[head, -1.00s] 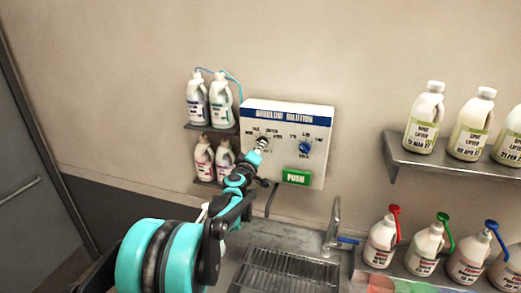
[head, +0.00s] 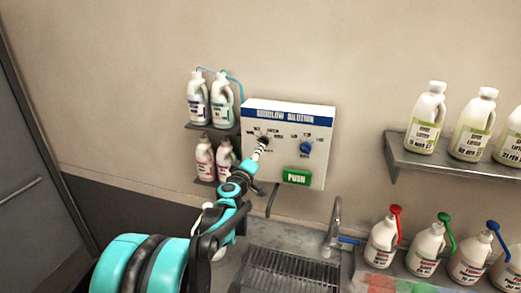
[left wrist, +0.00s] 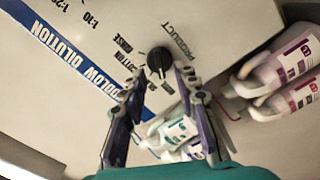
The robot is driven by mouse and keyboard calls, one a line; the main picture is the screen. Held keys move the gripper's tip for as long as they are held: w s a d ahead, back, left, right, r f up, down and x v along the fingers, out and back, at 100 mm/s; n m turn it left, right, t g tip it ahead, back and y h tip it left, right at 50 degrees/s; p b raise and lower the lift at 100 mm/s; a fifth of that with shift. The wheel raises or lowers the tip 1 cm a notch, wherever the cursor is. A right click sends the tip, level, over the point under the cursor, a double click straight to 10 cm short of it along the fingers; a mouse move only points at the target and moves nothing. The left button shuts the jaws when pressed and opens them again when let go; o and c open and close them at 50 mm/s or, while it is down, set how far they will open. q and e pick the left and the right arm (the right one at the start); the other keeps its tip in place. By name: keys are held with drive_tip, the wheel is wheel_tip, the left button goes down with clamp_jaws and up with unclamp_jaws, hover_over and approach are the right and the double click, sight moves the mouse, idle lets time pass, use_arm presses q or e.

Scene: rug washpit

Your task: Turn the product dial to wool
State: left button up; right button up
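The product dial (head: 264,140) is a small dark knob on the left of the white dilution panel (head: 285,118). In the left wrist view the black dial (left wrist: 160,60) sits just beyond my fingertips, with printed labels around it, among them COTTON and RINSE; I cannot read which label it points to. My left gripper (head: 261,151) is at the dial, partly covering it in the head view. In the left wrist view its two fingers (left wrist: 161,82) are apart, with a gap between them in front of the dial. My right gripper is not in view.
A blue dial (head: 306,148) and a green PUSH button (head: 297,177) are on the same panel. Bottles (head: 198,98) stand on shelves left of it. A tap (head: 334,225) and sink grate (head: 288,272) are below. More bottles (head: 424,118) stand at right.

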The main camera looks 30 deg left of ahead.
use_arm(q)
drive_tip(key=v, duration=0.7)
drive_tip(key=shift+s, duration=0.3)
drive_tip(key=s+d+f+m+g+h+b, duration=0.2)
drive_tip(key=s+d+f+m+h+b, duration=0.25)
drive_tip(key=d+f+b, duration=0.45)
drive_tip(key=s+d+f+m+g+h+b, duration=0.25)
drive_tip(key=d+f+m+b, duration=0.3)
drive_tip(key=d+f, duration=0.55)
drive_tip(key=s+d+f+m+g+y+b, duration=0.1)
drive_tip(key=s+d+f+m+g+b, duration=0.1)
drive_tip(key=s+f+b, duration=0.4)
drive_tip(key=s+d+f+m+g+y+b, duration=0.1)
drive_tip(key=s+d+f+m+g+b, duration=0.1)
drive_tip(key=s+f+g+b, duration=0.2)
drive_tip(key=s+f+b, duration=0.1)
drive_tip(key=s+f, duration=0.3)
drive_tip(key=f, duration=0.3)
drive_tip(key=s+f+b, duration=0.2)
drive_tip(key=s+f, duration=0.2)
drive_tip(key=f, duration=0.4)
drive_tip(key=shift+s+f+m+y+b, duration=0.15)
drive_tip(key=shift+s+m+y+b, duration=0.15)
drive_tip(key=shift+s+m, duration=0.1)
drive_tip(key=shift+d, duration=0.1)
